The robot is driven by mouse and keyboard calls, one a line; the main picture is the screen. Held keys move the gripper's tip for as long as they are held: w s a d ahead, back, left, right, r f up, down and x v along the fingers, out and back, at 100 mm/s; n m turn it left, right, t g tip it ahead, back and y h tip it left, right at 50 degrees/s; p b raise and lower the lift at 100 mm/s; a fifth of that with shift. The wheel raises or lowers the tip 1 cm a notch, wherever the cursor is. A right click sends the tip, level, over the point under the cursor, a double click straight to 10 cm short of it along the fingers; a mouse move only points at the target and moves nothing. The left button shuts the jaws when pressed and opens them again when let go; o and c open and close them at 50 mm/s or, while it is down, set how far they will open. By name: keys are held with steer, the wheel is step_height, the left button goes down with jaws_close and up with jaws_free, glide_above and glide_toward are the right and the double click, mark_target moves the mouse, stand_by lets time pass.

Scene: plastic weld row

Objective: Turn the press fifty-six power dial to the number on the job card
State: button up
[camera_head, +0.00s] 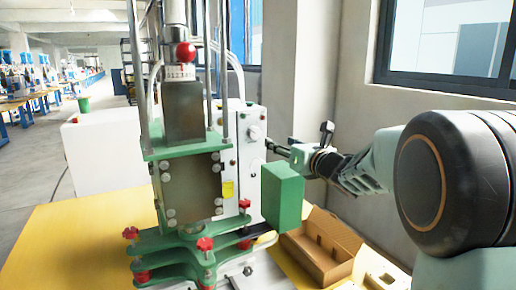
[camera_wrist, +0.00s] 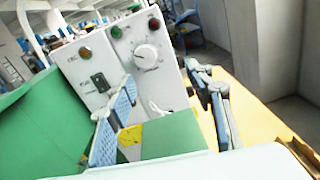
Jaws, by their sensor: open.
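The power dial (camera_wrist: 146,54), a round white knob with a scale around it, is on the white control box (camera_wrist: 112,62) in the wrist view. The scale is too small to read. The white box (camera_head: 246,160) also shows in the head view, behind the press (camera_head: 185,190). My gripper (camera_wrist: 161,77) is open, its two fingers apart on either side of the dial in the picture, with no contact visible. In the head view my gripper (camera_head: 300,148) is at the box's right side. No readable job card shows; a small yellow label (camera_head: 228,188) is on the press side.
A green block (camera_head: 283,196) juts out from the press below my gripper. An open cardboard box (camera_head: 318,250) lies on the yellow table (camera_head: 50,240). A wall stands at right.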

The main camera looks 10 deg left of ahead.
mark_target(256, 135)
steer(key=shift+s+a+f+n+y, duration=0.15)
steer(key=shift+a+n+y, duration=0.25)
steer(key=shift+a, duration=0.9)
steer(key=p+x, duration=0.2)
steer(key=x, duration=0.8)
steer(key=shift+w+a, duration=0.1)
steer(key=shift+w, duration=0.15)
steer(key=c, duration=1.1)
